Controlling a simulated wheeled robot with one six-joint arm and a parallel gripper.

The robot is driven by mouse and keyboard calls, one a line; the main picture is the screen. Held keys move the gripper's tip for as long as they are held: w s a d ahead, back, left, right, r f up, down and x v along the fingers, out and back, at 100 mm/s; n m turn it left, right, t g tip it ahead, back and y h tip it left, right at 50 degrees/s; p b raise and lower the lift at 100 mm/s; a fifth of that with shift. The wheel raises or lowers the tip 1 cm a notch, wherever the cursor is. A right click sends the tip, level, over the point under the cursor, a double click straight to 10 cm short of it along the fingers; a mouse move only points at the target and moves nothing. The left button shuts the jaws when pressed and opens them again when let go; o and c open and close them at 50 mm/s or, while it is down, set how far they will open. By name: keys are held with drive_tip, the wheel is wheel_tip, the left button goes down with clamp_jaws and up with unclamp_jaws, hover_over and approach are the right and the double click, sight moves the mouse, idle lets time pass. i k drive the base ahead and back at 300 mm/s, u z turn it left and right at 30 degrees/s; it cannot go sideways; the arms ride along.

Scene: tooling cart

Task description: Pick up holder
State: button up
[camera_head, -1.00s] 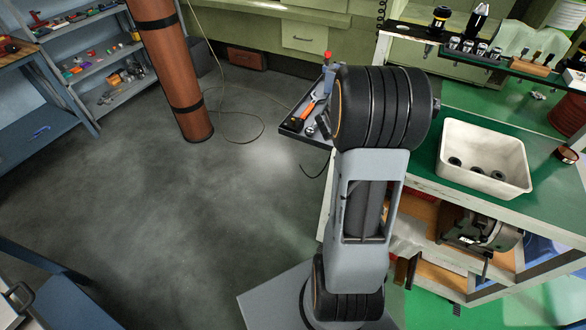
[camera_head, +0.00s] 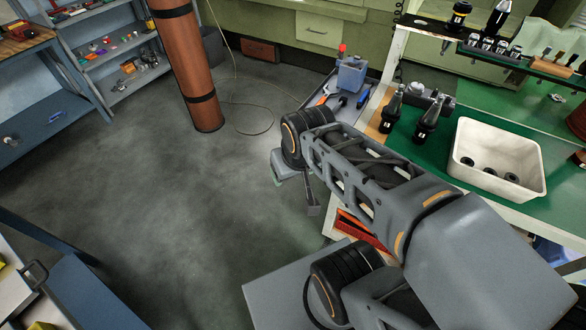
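Two black tapered tool holders stand upright on the green cart top, the left holder (camera_head: 392,110) and the right holder (camera_head: 428,118). More dark holders (camera_head: 483,166) lie inside the white bin (camera_head: 547,190). Others stand on the upper shelf, including a tall one (camera_head: 497,20) and one with a yellow band (camera_head: 460,14). I cannot tell which one the task means. My gripper (camera_head: 302,196) hangs over the floor at the cart's left side, apart from all the holders. It is small and partly hidden by my wrist, so its opening is unclear.
A grey side tray (camera_head: 341,112) with hand tools and a blue-grey bottle (camera_head: 351,75) sits at the cart's back left. A grey device stands behind the two holders. The upper shelf (camera_head: 478,50) overhangs the back.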

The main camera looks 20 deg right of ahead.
sight(427, 123)
drive_tip(key=z, duration=0.15)
drive_tip(key=k, duration=0.3)
drive_tip(key=z, duration=0.6)
